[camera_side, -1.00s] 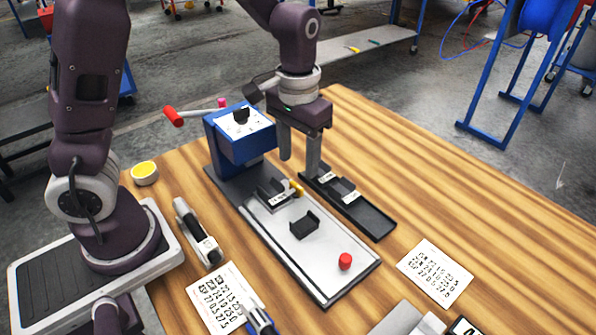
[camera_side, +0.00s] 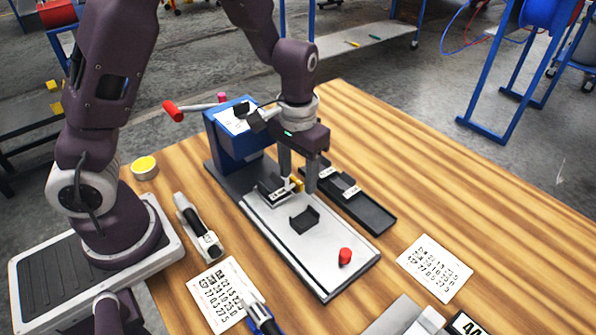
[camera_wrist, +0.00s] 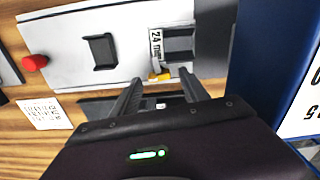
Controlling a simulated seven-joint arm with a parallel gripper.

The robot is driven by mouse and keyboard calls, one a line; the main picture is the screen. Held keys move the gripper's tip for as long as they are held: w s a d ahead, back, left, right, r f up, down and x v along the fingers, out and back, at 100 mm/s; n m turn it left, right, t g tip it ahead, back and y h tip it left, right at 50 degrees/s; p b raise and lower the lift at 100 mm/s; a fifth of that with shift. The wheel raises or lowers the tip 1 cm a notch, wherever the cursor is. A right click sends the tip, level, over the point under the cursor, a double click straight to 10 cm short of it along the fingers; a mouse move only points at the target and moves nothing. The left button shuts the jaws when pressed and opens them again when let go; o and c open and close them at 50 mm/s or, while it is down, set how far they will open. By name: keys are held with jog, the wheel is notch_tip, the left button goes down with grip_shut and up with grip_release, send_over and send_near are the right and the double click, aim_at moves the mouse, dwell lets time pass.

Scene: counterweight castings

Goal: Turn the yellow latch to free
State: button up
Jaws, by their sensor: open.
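The yellow latch (camera_side: 297,185) is a small piece beside a dark block with a white label (camera_side: 279,194) on the pale plate of the blue machine. It also shows in the wrist view (camera_wrist: 160,76), just under the block's label, which reads "24" and more. My gripper (camera_side: 298,187) is open, its two fingers pointing down around the latch area in the side view. In the wrist view the fingers (camera_wrist: 160,82) reach toward the latch, one on each side. I cannot tell whether either finger touches it.
The blue machine (camera_side: 232,135) with a red-handled lever stands behind. A dark bracket (camera_side: 304,219) and red knob (camera_side: 345,256) sit on the pale plate (camera_side: 322,270). A black tray (camera_side: 372,212) with small dark blocks lies to the right. Wood beyond it is clear.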

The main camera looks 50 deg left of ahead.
grip_shut()
jog(key=n, duration=0.3)
dwell(0.3)
grip_release()
